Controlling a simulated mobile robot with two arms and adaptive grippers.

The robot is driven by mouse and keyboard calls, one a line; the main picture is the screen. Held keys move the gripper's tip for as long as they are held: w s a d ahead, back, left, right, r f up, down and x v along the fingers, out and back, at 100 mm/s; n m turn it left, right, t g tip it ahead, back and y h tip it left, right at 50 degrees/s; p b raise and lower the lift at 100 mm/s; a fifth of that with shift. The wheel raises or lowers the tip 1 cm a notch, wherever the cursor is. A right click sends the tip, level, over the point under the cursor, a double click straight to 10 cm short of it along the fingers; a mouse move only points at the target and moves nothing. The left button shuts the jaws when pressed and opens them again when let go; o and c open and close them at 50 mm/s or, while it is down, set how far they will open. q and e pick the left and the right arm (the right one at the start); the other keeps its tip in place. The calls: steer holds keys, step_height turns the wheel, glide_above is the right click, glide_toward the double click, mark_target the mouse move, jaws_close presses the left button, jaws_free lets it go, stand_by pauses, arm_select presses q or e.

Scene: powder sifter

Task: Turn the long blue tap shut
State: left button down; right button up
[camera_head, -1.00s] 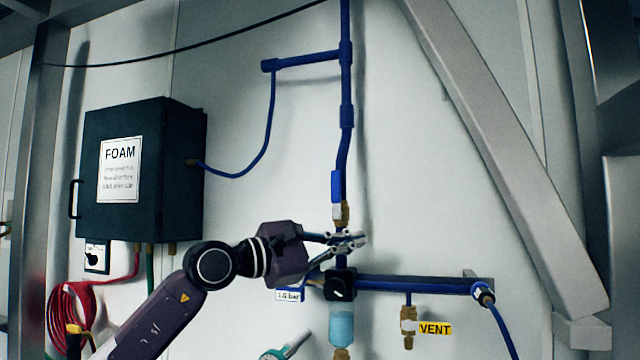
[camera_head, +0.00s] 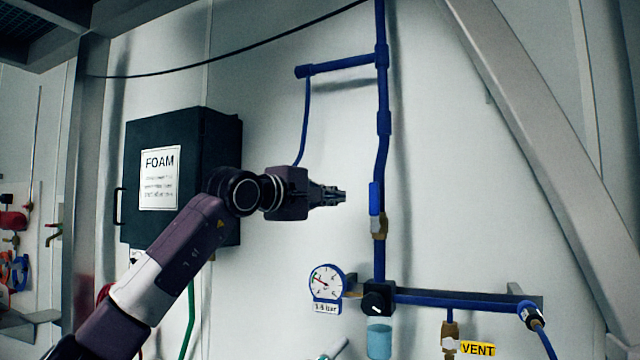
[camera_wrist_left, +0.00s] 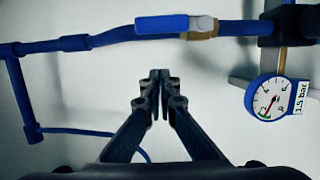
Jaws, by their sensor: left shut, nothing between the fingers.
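The long blue tap handle (camera_head: 375,198) sits on a brass valve body (camera_head: 379,226) in the vertical blue pipe. The handle lies upright, in line with the pipe. It also shows in the left wrist view (camera_wrist_left: 162,24), lying along the pipe near the top. My left gripper (camera_head: 342,195) is shut and empty, to the left of the handle and level with it in the head view, with a visible gap between. In the left wrist view its closed fingertips (camera_wrist_left: 160,74) are below the handle in the picture, apart from it. My right gripper is not in view.
A dark FOAM box (camera_head: 218,150) is on the wall behind my left arm. A round gauge (camera_head: 326,282), a black regulator knob (camera_head: 376,302) and a horizontal blue pipe (camera_head: 450,302) are below the tap. A diagonal grey beam (camera_head: 545,170) stands right. Bare wall surrounds the tap.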

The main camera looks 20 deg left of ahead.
mark_target(374, 207)
arm_select(q)
steer(key=d, duration=0.2)
steer(key=w+d+p, duration=0.1)
steer(key=d, duration=0.1)
steer(key=shift+w+d, duration=0.1)
steer(key=shift+d, duration=0.15)
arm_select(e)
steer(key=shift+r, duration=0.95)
